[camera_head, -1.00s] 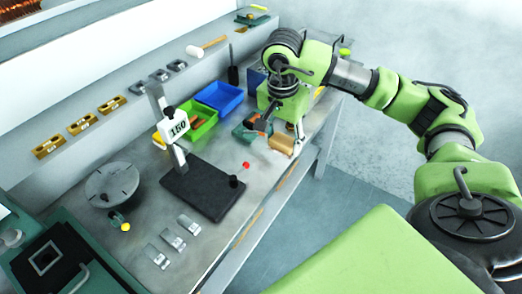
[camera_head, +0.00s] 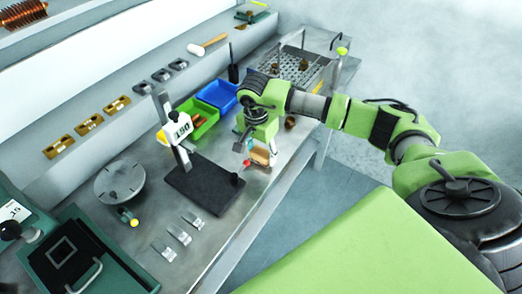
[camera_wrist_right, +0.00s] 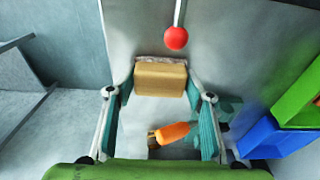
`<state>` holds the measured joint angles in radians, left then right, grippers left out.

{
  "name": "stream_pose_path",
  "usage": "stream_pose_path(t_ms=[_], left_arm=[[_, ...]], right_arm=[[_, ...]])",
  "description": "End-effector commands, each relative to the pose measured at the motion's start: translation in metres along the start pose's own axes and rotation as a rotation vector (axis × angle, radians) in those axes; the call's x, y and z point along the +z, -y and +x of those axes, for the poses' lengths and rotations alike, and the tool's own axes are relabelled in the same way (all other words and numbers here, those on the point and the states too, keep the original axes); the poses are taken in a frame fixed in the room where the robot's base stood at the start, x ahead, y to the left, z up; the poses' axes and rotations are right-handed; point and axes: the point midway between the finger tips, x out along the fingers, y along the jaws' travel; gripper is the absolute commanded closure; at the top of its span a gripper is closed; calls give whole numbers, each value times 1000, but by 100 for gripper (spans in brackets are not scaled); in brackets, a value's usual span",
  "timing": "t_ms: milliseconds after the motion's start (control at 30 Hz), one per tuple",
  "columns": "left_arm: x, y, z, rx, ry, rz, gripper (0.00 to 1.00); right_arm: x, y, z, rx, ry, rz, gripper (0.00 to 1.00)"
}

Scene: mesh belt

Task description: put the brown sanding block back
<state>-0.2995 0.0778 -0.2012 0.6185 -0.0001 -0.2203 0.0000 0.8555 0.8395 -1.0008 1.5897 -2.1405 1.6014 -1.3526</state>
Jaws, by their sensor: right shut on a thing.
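The brown sanding block (camera_head: 261,156) is a small tan block on the bench side of my right arm, partly hidden by my gripper. In the right wrist view the block (camera_wrist_right: 160,78) sits between the two teal fingertips, with a greyish strip along its far edge. My right gripper (camera_wrist_right: 158,92) is shut on it, with a finger against each side. In the head view my right gripper (camera_head: 259,150) points down over the bench, just right of a red ball on a rod (camera_head: 246,162). My left gripper is not in view.
The black stand base (camera_head: 207,184) with its "150" sign is to the left. Green (camera_head: 206,125) and blue (camera_head: 222,97) bins stand behind. A perforated mesh tray (camera_head: 318,72) lies at the far end. An orange-handled tool (camera_wrist_right: 174,132) shows between the fingers in the wrist view.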

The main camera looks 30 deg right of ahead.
Motion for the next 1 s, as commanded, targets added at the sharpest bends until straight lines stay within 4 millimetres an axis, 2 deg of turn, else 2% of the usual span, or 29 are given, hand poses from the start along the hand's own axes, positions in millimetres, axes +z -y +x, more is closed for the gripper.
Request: stream_pose_path(t_ms=[167,200,233,667,700,833,1000], left_arm=[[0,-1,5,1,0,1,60],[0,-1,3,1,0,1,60],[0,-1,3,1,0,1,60],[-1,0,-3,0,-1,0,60],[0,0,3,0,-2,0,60],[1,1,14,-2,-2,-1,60],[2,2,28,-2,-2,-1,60]], right_arm=[[0,0,4,0,0,1,72],[0,0,2,0,0,1,42],[0,0,2,0,0,1,36],[0,0,-3,1,0,1,36],[0,1,-5,-2,-1,1,36],[-1,1,-26,-5,-2,-1,36],[-1,2,-64,-6,-2,0,36]])
